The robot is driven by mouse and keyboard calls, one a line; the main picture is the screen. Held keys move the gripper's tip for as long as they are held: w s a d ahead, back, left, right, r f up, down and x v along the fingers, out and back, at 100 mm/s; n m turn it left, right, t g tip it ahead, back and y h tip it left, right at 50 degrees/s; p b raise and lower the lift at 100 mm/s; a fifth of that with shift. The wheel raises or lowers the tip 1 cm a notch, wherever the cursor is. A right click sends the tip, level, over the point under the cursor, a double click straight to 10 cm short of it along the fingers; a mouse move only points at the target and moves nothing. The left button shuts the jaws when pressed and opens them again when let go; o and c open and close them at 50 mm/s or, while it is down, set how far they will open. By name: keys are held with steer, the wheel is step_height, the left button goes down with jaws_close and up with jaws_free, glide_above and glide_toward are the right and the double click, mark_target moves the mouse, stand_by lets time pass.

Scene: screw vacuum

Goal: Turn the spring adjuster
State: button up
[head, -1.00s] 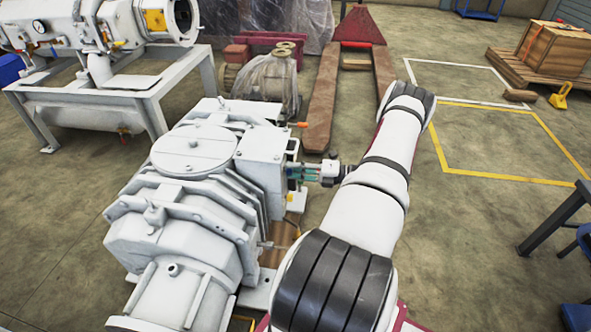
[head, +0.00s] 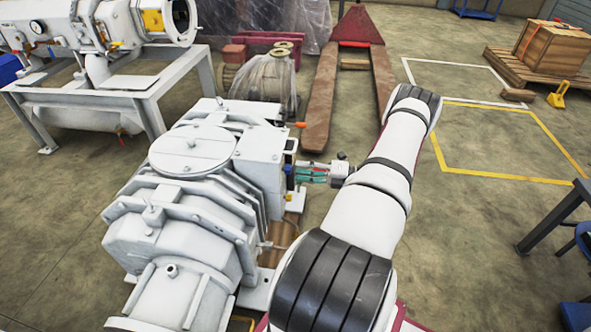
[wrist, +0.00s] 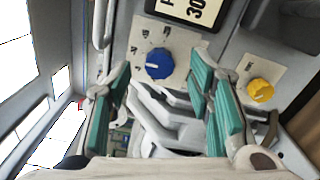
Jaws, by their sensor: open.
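A blue round knob (wrist: 159,64) with a white pointer line sits on a pale plate with scale marks, on the machine's face. A yellow knob (wrist: 261,90) sits on another pale plate to its right. Neither knob carries a readable name, so I cannot tell which is the spring adjuster. My gripper (wrist: 160,72) is open, with its teal fingers apart and the blue knob between the fingertips in the wrist view. I cannot tell whether they touch it. In the head view my gripper (head: 304,171) is at the right side of the white vacuum machine (head: 255,165).
A display (wrist: 190,8) reading 30 is above the blue knob. An orange-tipped handle (head: 300,125) sticks out of the machine above my gripper. A red pallet jack (head: 322,100) stands behind.

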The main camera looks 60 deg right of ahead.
steer(key=v, duration=0.8)
steer(key=shift+s, duration=0.35)
steer(key=shift+d, duration=0.15)
